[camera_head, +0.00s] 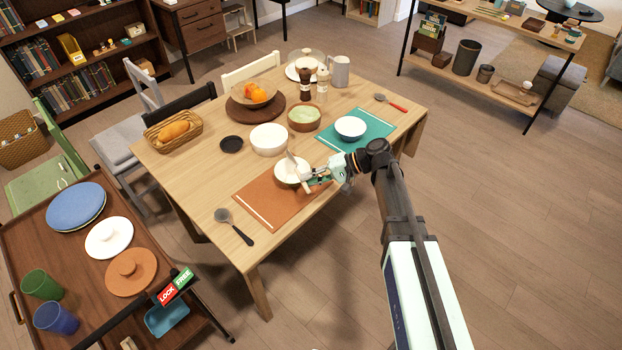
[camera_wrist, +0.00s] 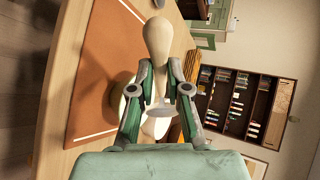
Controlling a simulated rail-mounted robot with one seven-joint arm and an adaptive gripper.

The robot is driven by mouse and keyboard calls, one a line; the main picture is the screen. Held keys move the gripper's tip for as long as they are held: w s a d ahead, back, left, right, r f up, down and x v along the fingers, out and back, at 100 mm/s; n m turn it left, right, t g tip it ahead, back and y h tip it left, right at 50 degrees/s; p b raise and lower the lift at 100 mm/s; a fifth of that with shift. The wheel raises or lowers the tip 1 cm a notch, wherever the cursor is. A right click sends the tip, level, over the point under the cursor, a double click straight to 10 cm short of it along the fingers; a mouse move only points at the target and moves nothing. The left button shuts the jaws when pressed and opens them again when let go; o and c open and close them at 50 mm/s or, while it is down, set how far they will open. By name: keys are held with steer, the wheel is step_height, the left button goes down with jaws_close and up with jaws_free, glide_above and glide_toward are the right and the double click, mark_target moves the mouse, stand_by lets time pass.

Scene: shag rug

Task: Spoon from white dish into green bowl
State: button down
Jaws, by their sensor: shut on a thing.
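The white dish (camera_head: 287,177) sits on the orange placemat at the near edge of the table. My gripper (camera_head: 311,179) is at its right side, low over the placemat. It is shut on a spoon with a pale, rounded wooden-looking end (camera_wrist: 158,38), which shows between the fingers (camera_wrist: 160,90) in the wrist view. In the head view, a thin grey part of the spoon (camera_head: 291,156) rises by the dish. Whether the spoon touches the dish is unclear. The white dish (camera_wrist: 153,128) is partly hidden behind the fingers. The green bowl (camera_head: 304,117), brown outside and green inside, stands farther back.
Another white bowl (camera_head: 350,129) is on the teal placemat (camera_head: 374,127). A black-handled spoon (camera_head: 235,227) and a red-handled spoon (camera_head: 390,102) lie on the table. Grinders (camera_head: 322,84) stand behind the green bowl.

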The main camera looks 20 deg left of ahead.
steer(key=n+h+p, duration=0.1)
steer(key=h, duration=0.1)
steer(key=r+n+t+h+p, duration=0.1)
steer(key=h, duration=0.1)
steer(key=a+r+t+h, duration=0.1)
steer(key=h, duration=0.1)
steer(key=shift+s+n+p, duration=0.3)
steer(key=shift+n+p, duration=0.1)
steer(key=h, duration=0.1)
steer(key=n+t+h+p, duration=0.1)
steer(key=t+h, duration=0.1)
steer(key=shift+s+a+r+h, duration=0.1)
steer(key=shift+a+r+h, duration=0.2)
steer(key=shift+r, duration=0.1)
steer(key=shift+r+n+t+h, duration=0.1)
steer(key=shift+n+t+h, duration=0.35)
steer(key=shift+h, duration=0.25)
